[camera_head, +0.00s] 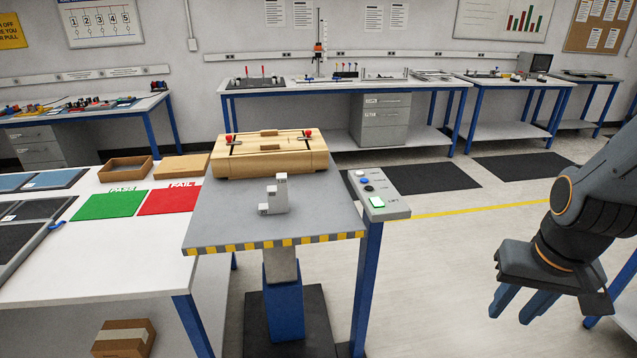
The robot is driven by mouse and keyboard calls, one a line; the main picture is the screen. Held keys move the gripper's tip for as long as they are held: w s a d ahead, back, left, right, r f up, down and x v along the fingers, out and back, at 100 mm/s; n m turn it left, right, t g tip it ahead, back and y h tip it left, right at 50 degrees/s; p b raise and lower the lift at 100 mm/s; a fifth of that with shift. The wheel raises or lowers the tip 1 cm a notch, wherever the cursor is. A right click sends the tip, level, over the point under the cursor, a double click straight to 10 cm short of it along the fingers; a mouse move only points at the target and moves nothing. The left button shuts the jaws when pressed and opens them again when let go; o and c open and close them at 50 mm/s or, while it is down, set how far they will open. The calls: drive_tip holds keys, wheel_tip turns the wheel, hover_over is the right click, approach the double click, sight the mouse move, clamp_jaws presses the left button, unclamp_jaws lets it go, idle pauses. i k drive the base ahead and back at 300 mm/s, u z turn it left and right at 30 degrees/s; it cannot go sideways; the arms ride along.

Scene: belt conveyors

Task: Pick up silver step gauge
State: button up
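The silver step gauge (274,197) is a small, stepped grey block. It stands upright on the grey top of the lift table (225,233), in front of a wooden case. My gripper (528,312) hangs at the lower right, well to the right of the gauge and apart from it. Its blue fingers point down and to the left, with a gap between them and nothing visible in it.
The wooden case (270,163) with red knobs sits at the table's back. Left is a white bench (120,253) with green (110,204) and red (172,201) mats. Open floor lies between table and arm.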

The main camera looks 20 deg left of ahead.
sight(277, 195)
drive_tip(key=z, duration=0.1)
drive_tip(key=i, duration=0.7)
drive_tip(key=u, duration=0.9)
drive_tip(key=i, duration=0.7)
drive_tip(key=u, duration=0.8)
